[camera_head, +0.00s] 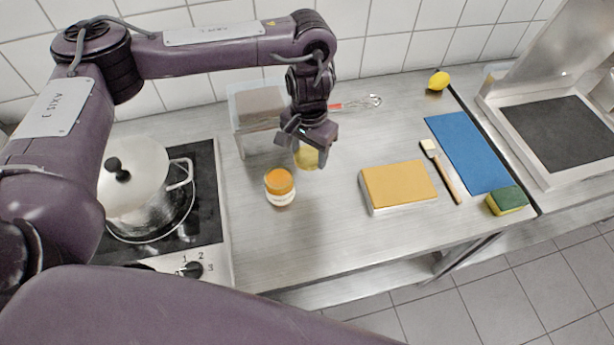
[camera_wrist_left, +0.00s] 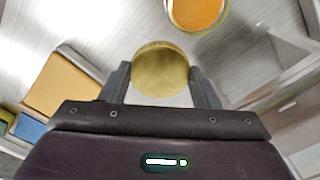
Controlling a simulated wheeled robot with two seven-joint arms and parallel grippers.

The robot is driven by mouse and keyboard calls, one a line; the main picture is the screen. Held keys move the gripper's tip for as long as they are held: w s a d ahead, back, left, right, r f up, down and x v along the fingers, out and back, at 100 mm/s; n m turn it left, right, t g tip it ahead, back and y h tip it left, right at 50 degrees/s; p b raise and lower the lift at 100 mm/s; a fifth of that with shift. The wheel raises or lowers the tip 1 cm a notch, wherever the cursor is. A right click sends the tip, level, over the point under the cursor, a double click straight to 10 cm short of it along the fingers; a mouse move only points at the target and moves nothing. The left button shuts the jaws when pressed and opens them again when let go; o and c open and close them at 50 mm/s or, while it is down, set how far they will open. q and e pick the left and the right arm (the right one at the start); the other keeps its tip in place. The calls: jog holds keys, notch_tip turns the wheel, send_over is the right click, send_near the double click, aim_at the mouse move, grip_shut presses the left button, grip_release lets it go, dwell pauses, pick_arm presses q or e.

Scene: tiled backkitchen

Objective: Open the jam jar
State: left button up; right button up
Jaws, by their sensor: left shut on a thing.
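A small round gold-yellow jar or lid (camera_head: 308,160) is under my left gripper (camera_head: 305,142) in the head view. In the left wrist view its round gold top (camera_wrist_left: 160,68) sits between the two fingers, which are closed on its sides. Fingers and wrist hide part of it, and I cannot tell whether a jar body is joined below. My right gripper is not in view.
A clear bin (camera_head: 240,130) and a whisk (camera_head: 358,103) lie behind the gripper. A yellow-topped box (camera_head: 398,186), brush (camera_head: 440,170), blue mat (camera_head: 470,152) and sponge (camera_head: 507,200) are to the right. A pot (camera_head: 140,190) stands on the hob at left. The front counter is clear.

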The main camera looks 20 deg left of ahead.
aim_at(308, 185)
pick_arm(q)
notch_tip(308, 185, down, 11)
jog(key=b, duration=0.2)
jog(key=shift+r+b, duration=0.2)
jog(key=shift+b, duration=0.15)
jog(key=shift+s+f, duration=0.1)
jog(key=shift+f, duration=0.05)
jog(key=o, duration=1.1)
notch_tip(308, 185, up, 11)
jog(key=p, duration=0.3)
jog(key=shift+r, duration=0.7)
